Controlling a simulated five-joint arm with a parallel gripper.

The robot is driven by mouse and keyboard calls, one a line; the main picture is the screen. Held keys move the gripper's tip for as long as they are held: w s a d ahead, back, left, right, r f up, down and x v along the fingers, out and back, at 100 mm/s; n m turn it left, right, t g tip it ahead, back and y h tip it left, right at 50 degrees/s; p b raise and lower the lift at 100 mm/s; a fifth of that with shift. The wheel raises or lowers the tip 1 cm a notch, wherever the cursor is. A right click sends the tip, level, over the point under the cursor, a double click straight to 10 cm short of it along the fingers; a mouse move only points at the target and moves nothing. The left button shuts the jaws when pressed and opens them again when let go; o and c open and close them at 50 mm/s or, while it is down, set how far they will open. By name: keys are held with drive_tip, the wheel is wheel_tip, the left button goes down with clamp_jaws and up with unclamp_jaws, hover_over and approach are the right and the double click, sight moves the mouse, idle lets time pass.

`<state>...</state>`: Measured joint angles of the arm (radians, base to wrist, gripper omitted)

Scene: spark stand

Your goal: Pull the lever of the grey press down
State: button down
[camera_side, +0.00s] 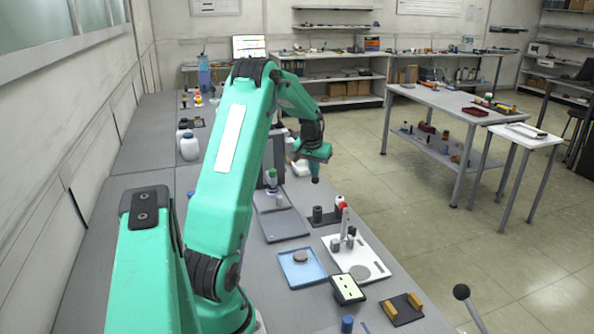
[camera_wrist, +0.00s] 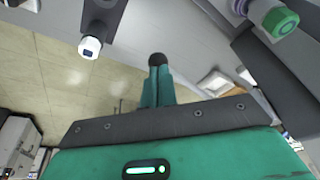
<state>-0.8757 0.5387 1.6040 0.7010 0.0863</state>
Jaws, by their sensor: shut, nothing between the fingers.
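A dark grey upright body (camera_side: 279,155), which looks like the press, stands on the bench partly behind my arm. A green-topped cylinder (camera_side: 272,178) stands in front of it; it also shows in the wrist view (camera_wrist: 281,22). I cannot make out a lever on this body. A black ball knob on a grey rod (camera_side: 461,292) rises at the lower right edge of the side view; its base is out of frame. My gripper (camera_side: 316,180) is shut and empty, pointing down to the right of the grey body and apart from it. Its closed fingers show in the wrist view (camera_wrist: 157,62).
A black plate with a dark cylinder (camera_side: 317,214), a white fixture (camera_side: 373,254), a blue tray (camera_side: 292,279) and a black block holder (camera_side: 403,308) line the bench's right side. A white bottle (camera_side: 189,147) stands behind my arm.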

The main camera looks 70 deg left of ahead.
drive_tip(key=shift+r, duration=0.15)
wheel_tip(320, 180, up, 12)
drive_tip(key=shift+r, duration=0.25)
idle(1.7)
drive_tip(key=shift+r, duration=0.1)
idle(0.4)
wheel_tip(320, 180, up, 7)
idle(0.9)
